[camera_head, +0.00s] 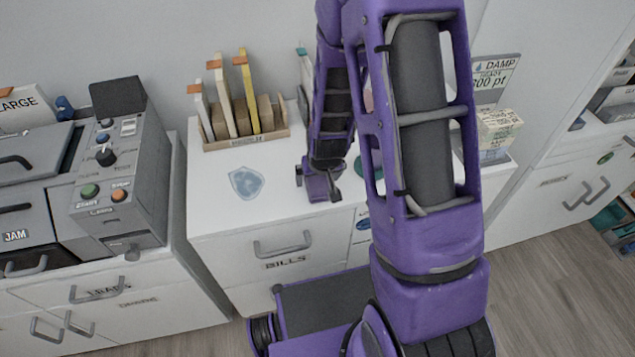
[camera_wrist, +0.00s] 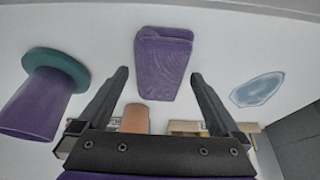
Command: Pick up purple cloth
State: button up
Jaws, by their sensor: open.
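The purple cloth (camera_wrist: 163,65) is a folded, ribbed piece lying on the white desk top (camera_head: 215,215). In the wrist view it is at the upper middle, just beyond and between the two dark fingers of my gripper (camera_wrist: 158,78). The fingers are spread apart with nothing held between them. In the head view my gripper (camera_head: 318,185) is low over the desk near its front edge. There I cannot clearly tell the cloth from the purple parts of my gripper.
A purple cup-like thing with a teal rim (camera_wrist: 35,95) stands left of the cloth in the wrist view. A pale blue flat patch (camera_head: 246,183) lies left of my gripper. A wooden holder with upright boards (camera_head: 245,132) is behind. A grey machine (camera_head: 120,170) stands left.

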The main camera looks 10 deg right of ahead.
aim_at(317, 180)
jog(key=shift+c, duration=0.2)
jog(key=c, duration=1.2)
notch_tip(317, 180, up, 10)
jog(key=p, duration=0.2)
jog(key=shift+r+p, duration=0.25)
jog(key=shift+p, duration=0.1)
jog(key=o, duration=0.7)
jog(key=shift+c, duration=0.2)
jog(key=c, duration=0.5)
jog(key=shift+w, duration=0.1)
